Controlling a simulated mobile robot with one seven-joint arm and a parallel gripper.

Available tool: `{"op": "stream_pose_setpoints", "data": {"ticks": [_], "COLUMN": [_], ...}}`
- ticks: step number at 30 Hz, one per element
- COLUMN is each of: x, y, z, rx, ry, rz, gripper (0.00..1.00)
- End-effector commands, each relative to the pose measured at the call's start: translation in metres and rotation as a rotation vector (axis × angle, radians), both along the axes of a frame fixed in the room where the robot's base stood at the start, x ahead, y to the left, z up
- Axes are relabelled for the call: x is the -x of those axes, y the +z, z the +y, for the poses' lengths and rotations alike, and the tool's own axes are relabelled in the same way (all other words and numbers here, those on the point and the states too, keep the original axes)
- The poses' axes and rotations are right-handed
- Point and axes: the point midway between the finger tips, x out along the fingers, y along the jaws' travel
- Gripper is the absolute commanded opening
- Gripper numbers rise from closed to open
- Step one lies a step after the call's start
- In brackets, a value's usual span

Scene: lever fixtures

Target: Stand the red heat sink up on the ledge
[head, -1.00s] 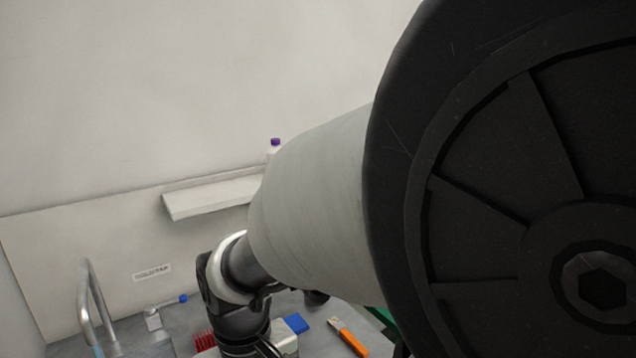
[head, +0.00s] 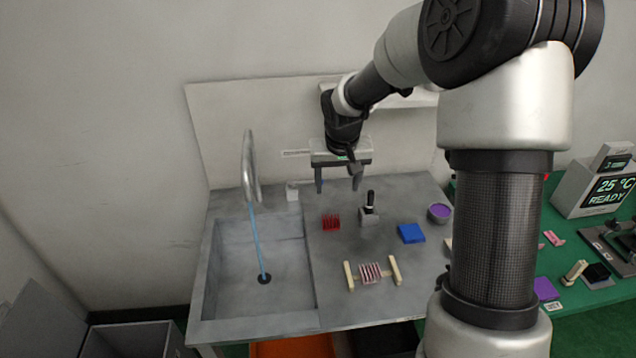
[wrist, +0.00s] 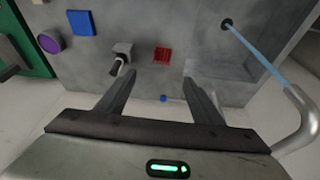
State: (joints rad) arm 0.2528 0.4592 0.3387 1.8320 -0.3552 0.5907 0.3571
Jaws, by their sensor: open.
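The red heat sink (head: 331,222), with fins, rests on the grey counter right of the sink basin. It also shows in the wrist view (wrist: 162,54). My gripper (head: 338,187) is open and empty, pointing down above the counter near the heat sink. In the wrist view its fingertips (wrist: 159,80) are apart and the heat sink lies beyond them. The ledge (head: 422,99) is a pale shelf on the back wall, partly hidden behind my arm.
A black-handled lever block (head: 370,212) stands right of the heat sink. A blue pad (head: 411,233) and purple-topped bowl (head: 439,212) lie further right. A striped finned piece (head: 371,273) sits between wooden bars in front. Blue water runs from the tap (head: 249,165) into the sink.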

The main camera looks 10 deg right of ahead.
Motion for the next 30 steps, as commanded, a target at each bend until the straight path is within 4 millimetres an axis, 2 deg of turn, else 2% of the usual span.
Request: {"op": "stream_pose_setpoints", "data": {"ticks": [8, 16, 21, 30], "x": [-0.016, -0.032, -0.042, -0.049], "y": [-0.035, -0.092, -0.120, -0.142], "z": [0.002, 0.001, 0.001, 0.000], "rx": [-0.023, -0.023, -0.021, -0.021], "ry": [-0.007, -0.006, -0.006, -0.006], "rz": [0.010, 0.014, 0.011, 0.010], "gripper": [0.61, 0.61, 0.61, 0.61]}}
